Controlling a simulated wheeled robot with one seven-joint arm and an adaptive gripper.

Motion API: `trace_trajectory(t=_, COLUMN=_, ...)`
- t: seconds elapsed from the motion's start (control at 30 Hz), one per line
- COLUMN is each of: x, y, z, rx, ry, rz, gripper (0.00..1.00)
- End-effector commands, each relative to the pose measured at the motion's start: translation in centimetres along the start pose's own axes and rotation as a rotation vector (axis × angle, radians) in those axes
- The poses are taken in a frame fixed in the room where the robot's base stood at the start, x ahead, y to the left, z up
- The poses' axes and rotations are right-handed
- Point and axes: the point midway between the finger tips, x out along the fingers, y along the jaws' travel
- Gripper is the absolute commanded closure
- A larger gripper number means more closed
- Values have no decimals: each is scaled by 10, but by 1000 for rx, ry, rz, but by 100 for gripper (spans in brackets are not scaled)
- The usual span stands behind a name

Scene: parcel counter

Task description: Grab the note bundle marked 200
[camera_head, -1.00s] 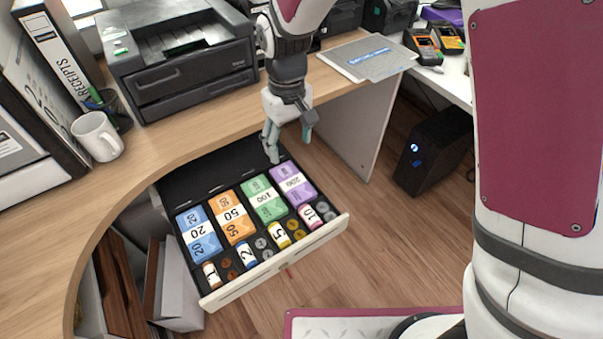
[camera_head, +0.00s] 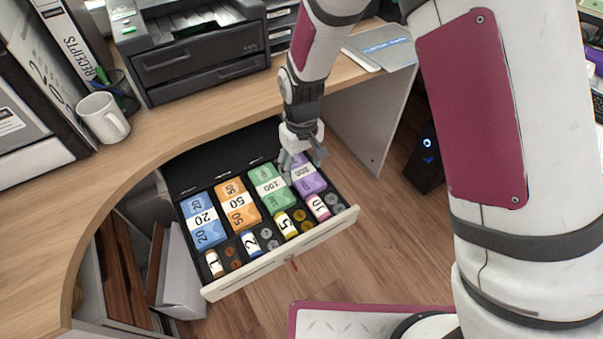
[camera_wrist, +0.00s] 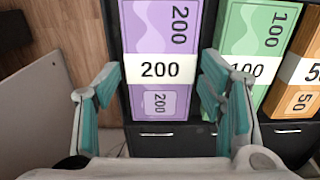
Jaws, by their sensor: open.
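The purple note bundle marked 200 (camera_head: 307,180) lies in the right-hand slot of the open cash drawer (camera_head: 281,269), partly covered by my gripper in the head view. In the wrist view the purple bundle (camera_wrist: 160,50) shows its white band reading 200. My gripper (camera_head: 303,166) is over the bundle's back end, fingers pointing down. In the wrist view my gripper (camera_wrist: 160,95) is open, with one teal-padded finger on each side of the bundle. The right finger overlaps the edge of the neighbouring green bundle. I cannot tell how far the fingertips are above the drawer floor.
Green 100 (camera_head: 268,188), orange 50 (camera_head: 237,205) and blue 20 (camera_head: 203,221) bundles lie left of it. Coin rolls and loose coins fill the drawer's front. The curved desk (camera_head: 165,142) edges the drawer; a printer (camera_head: 195,50) and a mug (camera_head: 103,118) stand on it.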

Motion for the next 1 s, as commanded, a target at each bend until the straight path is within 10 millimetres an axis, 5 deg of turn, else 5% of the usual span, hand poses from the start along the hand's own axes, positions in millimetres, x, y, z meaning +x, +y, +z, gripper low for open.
trace_trajectory(t=0.3, x=9, y=0, z=0, rx=-1, ry=2, rz=0, gripper=39)
trace_trajectory(t=0.5, x=9, y=0, z=0, rx=-1, ry=1, rz=0, gripper=79)
trace_trajectory(t=0.8, x=6, y=0, z=-1, rx=0, ry=3, rz=0, gripper=79)
trace_trajectory(t=1.0, x=-24, y=0, z=-1, rx=0, ry=5, rz=0, gripper=79)
